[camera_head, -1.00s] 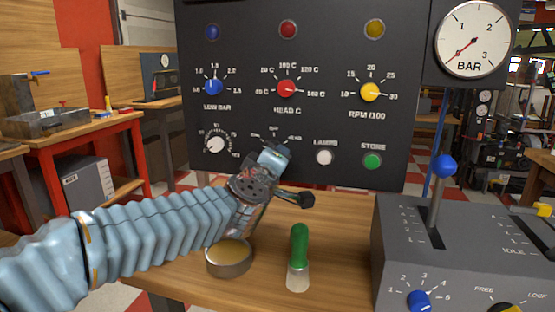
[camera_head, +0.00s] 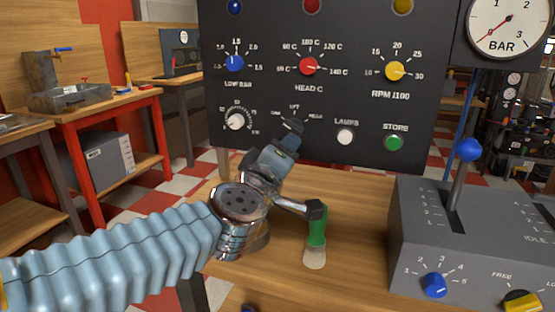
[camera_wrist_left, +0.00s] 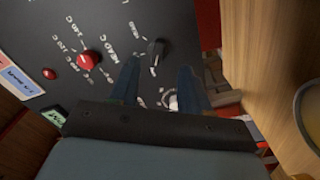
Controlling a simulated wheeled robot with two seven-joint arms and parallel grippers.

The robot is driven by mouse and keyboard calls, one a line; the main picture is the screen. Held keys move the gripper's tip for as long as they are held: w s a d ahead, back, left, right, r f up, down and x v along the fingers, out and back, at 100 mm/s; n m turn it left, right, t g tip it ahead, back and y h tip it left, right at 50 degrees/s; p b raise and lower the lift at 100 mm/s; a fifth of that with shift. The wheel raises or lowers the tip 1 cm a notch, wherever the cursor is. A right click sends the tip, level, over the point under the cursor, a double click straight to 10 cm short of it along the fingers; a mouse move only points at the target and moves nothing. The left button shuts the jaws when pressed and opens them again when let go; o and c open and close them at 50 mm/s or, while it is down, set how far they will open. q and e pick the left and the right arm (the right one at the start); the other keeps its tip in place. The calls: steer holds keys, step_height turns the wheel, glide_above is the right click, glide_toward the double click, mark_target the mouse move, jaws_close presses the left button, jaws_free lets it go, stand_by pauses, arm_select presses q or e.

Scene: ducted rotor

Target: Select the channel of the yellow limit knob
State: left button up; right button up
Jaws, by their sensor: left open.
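The yellow knob (camera_head: 395,70) is on the dark upright panel above the RPM /100 label, its scale running from 10 to 30. Its pale mark seems to point toward 30. My left gripper (camera_head: 288,130) is at the panel's lower middle, below the red HEAD C knob (camera_head: 308,67). It covers most of the black selector knob, whose small labels are hard to read. In the left wrist view the black selector knob (camera_wrist_left: 156,52) shows just beyond and between the two open fingers (camera_wrist_left: 158,72). I cannot tell whether they touch it. My right gripper is not in view.
A white dial knob (camera_head: 236,121), a white LAMPS button (camera_head: 345,136) and a green STORE button (camera_head: 394,142) are nearby on the panel. A grey lever box (camera_head: 480,235) stands at the right.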

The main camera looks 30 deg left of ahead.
arm_select(q)
steer(key=v, duration=0.4)
stand_by(0.5)
